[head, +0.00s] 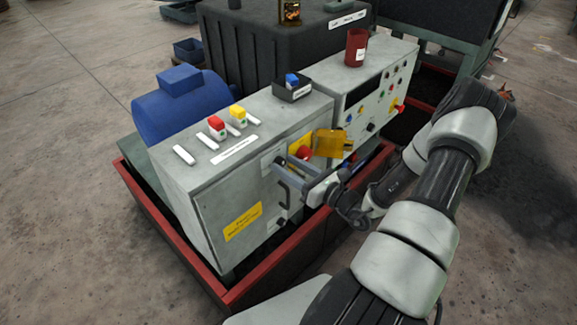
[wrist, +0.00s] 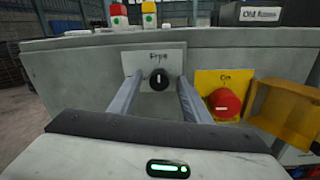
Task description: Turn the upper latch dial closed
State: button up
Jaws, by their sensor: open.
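The upper latch dial (wrist: 158,79) is a small round black knob with a white line on a white labelled plate, high on the grey cabinet's front. Its white line stands about upright in the wrist view. My gripper (wrist: 160,85) is open, with one finger on each side of the dial. Whether the fingers touch it, I cannot tell. A lower black knob (head: 282,222) shows below the dark door handle (head: 284,194).
A red button (wrist: 225,103) on a yellow plate is close to the right of my gripper. An open amber cover (wrist: 284,108) sticks out beside it. Red and yellow switches (head: 217,124) stand on the cabinet top. A red-edged tray (head: 262,268) runs below the cabinet.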

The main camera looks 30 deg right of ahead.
jog(key=c, duration=1)
jog(key=shift+c, duration=0.2)
jog(key=shift+n, duration=0.4)
jog(key=n+b, duration=0.2)
jog(key=n, duration=0.1)
jog(key=shift+f+n, duration=0.15)
jog(key=shift+n, duration=0.25)
jog(key=n+b, duration=0.4)
jog(key=shift+s+a, duration=0.1)
jog(key=shift+a, duration=0.05)
jog(key=n+h+b, duration=0.1)
jog(key=n+b, duration=0.6)
jog(key=b, duration=0.3)
jog(key=shift+f+n, duration=0.1)
jog(key=shift+n, duration=0.3)
jog(key=shift+n+b, duration=0.4)
jog(key=shift+b, duration=0.3)
jog(key=shift+r, duration=0.2)
